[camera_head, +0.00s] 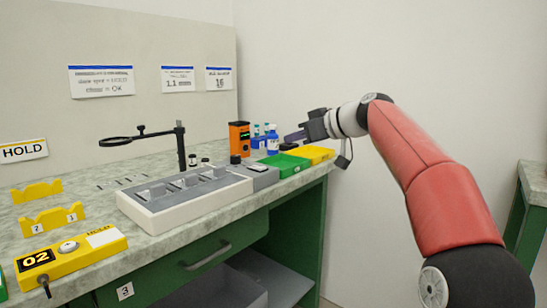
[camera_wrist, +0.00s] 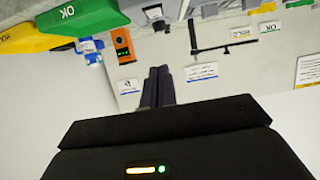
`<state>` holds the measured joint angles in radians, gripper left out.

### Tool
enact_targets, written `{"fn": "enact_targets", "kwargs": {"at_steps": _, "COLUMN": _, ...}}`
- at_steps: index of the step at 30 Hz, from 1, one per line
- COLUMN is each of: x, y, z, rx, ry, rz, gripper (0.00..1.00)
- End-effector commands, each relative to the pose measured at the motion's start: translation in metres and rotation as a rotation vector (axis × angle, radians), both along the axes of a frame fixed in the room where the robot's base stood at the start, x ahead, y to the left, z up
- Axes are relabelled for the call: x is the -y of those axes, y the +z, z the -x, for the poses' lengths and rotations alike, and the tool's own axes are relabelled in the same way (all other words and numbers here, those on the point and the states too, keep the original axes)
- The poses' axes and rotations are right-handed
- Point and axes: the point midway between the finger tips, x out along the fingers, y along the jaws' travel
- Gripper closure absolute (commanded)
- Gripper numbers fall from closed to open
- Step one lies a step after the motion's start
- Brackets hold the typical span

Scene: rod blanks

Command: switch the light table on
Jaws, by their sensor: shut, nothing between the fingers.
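A long grey-topped box with a white body (camera_head: 185,205) stands on the bench and has several raised grey blocks on top. A smaller grey unit (camera_head: 262,178) adjoins its right end. I cannot tell for sure which of these is the light table, and no lit surface shows. My gripper (camera_head: 290,137) is above the back right of the bench, apart from both, pointing left. In the wrist view its two fingers (camera_wrist: 158,75) are together and empty. A grey unit with a round part (camera_wrist: 154,12) shows at the top of that view.
Green (camera_head: 285,165) and yellow (camera_head: 318,154) bins lie below my gripper. An orange device (camera_head: 239,138) and blue bottles (camera_head: 272,140) stand close by. A magnifier stand (camera_head: 180,146) rises behind the long box. A yellow "02" block (camera_head: 95,252) with a round button is front left.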

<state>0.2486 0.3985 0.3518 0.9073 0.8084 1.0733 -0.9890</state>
Motion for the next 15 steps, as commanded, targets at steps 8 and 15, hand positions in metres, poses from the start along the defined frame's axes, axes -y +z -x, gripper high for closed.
{"fn": "enact_targets", "kwargs": {"at_steps": 8, "x": -0.029, "y": -0.013, "z": -0.021, "rx": -0.003, "ry": 0.004, "rz": 0.0, "gripper": 1.0}}
{"fn": "enact_targets", "kwargs": {"at_steps": 15, "x": -0.068, "y": -0.031, "z": -0.051, "rx": -0.004, "ry": 0.003, "rz": 0.0, "gripper": 1.0}}
